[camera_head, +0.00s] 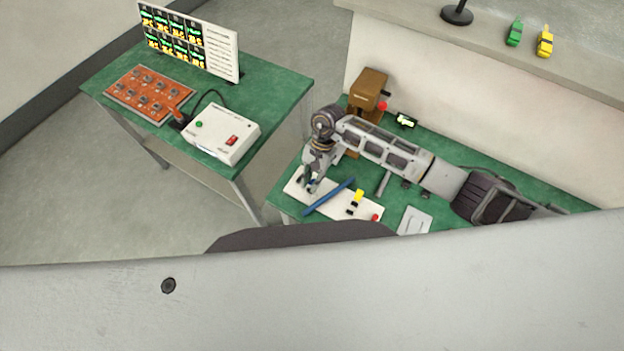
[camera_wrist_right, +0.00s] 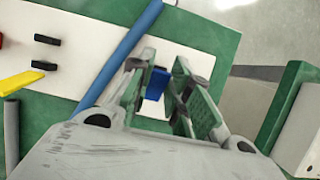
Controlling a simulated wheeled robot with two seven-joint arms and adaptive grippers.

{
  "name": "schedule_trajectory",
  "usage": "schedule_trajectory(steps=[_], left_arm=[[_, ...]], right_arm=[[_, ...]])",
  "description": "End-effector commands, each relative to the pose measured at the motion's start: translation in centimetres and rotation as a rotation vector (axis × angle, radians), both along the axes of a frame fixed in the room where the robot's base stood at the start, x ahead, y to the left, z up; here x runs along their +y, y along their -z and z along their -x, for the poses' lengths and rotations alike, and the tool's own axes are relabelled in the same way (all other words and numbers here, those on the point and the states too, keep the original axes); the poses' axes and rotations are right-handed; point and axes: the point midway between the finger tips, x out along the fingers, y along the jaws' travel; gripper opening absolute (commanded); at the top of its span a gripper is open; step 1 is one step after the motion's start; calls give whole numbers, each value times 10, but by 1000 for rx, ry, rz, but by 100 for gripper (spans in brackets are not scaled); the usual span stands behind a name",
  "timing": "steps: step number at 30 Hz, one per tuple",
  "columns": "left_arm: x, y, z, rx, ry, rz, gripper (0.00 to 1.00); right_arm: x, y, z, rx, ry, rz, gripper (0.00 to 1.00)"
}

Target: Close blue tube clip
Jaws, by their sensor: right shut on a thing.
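The blue tube (camera_head: 330,196) lies slanted across a white board (camera_head: 292,188) on the green bench; it also shows in the right wrist view (camera_wrist_right: 112,65). A small blue clip piece (camera_wrist_right: 156,84) stands beside the tube, between the fingers of my right gripper (camera_wrist_right: 166,82). The right gripper is shut on this clip piece. In the head view the right gripper (camera_head: 309,186) points down at the board's left end, and its fingertips mostly hide the clip. My left gripper is not in view.
A yellow piece (camera_head: 358,196) with black parts and a red knob (camera_head: 375,217) sit farther right on the board. A brown device (camera_head: 368,90) stands behind. A white plate (camera_head: 414,220) lies to the right. A separate green table (camera_head: 270,80) holds a white box (camera_head: 222,135).

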Motion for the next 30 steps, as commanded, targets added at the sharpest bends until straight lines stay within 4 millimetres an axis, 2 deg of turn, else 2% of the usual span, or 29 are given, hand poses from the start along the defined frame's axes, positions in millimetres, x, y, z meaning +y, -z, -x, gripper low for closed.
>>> schedule_trajectory(steps=[7,30], left_arm=[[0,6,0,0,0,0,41],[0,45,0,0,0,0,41]], right_arm=[[1,2,1,-35,-3,27,0],[8,14,10,-279,-2,202,0]])
